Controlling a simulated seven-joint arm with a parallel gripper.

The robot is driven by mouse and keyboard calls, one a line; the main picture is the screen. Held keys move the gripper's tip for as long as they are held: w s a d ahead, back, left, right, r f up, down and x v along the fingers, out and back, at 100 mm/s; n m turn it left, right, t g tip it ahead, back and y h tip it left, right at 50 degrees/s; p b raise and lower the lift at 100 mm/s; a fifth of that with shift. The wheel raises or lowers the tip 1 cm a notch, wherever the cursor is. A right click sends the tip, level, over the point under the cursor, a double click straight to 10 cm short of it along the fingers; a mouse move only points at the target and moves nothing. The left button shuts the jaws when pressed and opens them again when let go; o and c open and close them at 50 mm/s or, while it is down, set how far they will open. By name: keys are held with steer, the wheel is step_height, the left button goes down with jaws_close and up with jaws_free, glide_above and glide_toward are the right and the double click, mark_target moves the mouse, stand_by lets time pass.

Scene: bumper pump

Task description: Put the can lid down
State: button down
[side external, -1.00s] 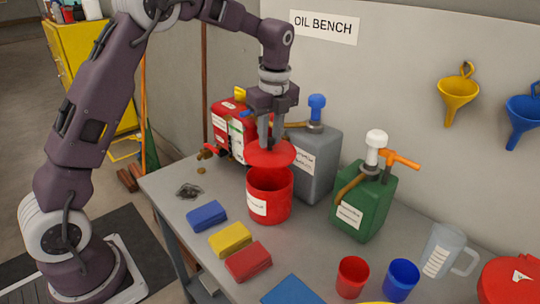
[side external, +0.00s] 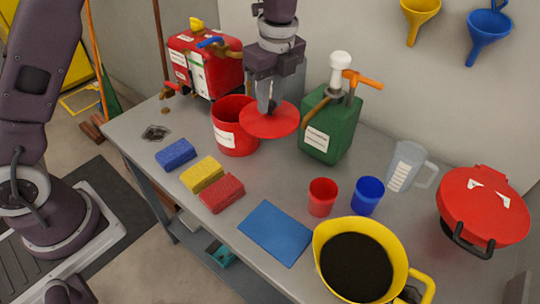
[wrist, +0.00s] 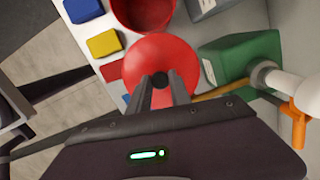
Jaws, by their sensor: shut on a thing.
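The can lid (side external: 258,121) is a flat red disc with a dark knob at its centre. My gripper (side external: 270,104) is shut on that knob and holds the lid in the air, roughly level. In the side view the lid overlaps the right edge of the open red can (side external: 233,139), which stands upright on the bench with a white label. In the wrist view the lid (wrist: 150,62) lies beside the can (wrist: 143,12), and my gripper's fingers (wrist: 160,80) meet at the knob. The can's opening is uncovered.
A green pump container (side external: 328,128) stands right of the lid, close by. Blue, yellow and red sponges (side external: 203,174) lie in front. A blue sheet (side external: 274,233), red cup (side external: 321,197), blue cup (side external: 367,195), clear jug (side external: 406,166) and yellow jug of dark liquid (side external: 357,266) stand further right.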

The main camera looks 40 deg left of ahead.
step_height(320, 180, down, 17)
steer(key=shift+f, duration=0.2)
steer(key=c, duration=1.2)
jaws_free()
steer(key=shift+f, duration=0.15)
